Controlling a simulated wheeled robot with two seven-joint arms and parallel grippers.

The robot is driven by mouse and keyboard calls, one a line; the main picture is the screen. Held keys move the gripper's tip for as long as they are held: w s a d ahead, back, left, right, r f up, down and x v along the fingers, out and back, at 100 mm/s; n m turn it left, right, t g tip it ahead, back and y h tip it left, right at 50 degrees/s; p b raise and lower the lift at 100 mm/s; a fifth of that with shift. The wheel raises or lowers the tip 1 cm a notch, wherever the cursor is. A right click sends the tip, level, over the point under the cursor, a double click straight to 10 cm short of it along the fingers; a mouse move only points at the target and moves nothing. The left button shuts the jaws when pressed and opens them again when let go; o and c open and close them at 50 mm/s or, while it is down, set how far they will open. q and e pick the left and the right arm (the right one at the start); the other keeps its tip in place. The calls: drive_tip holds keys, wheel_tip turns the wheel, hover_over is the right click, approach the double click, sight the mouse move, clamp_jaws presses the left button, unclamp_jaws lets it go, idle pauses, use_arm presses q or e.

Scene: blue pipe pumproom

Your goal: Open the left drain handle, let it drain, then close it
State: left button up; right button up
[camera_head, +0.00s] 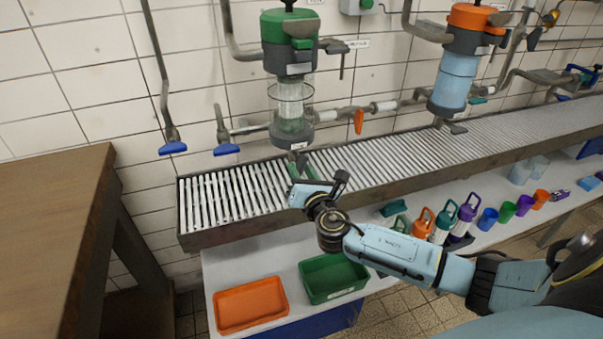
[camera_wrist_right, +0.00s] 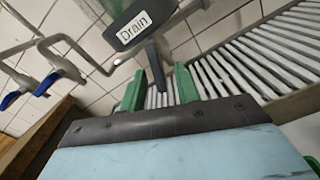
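The left vessel (camera_head: 290,85) has a green top and a clear glass lower part on the tiled wall. Its dark drain base carries a "Drain" label, which also shows in the right wrist view (camera_wrist_right: 134,31). The dark drain handle (camera_wrist_right: 156,66) hangs below that label. My right gripper (camera_head: 302,168) is just under the vessel. In the right wrist view its green fingers (camera_wrist_right: 160,78) are apart, one on each side of the handle's lower end, with gaps visible. In the head view the gripper and its wrist partly hide the handle. My left gripper is out of view.
A slatted metal grate (camera_head: 235,193) runs under the vessels. A right vessel with orange top and blue glass (camera_head: 455,78) hangs further right. Blue-handled valves (camera_head: 226,149) are left. An orange tray (camera_head: 250,304), a green tray (camera_head: 332,278) and bottles stand on the lower shelf. A wooden table (camera_head: 45,215) is at far left.

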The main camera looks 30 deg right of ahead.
drive_tip(key=shift+w, duration=0.2)
clamp_jaws()
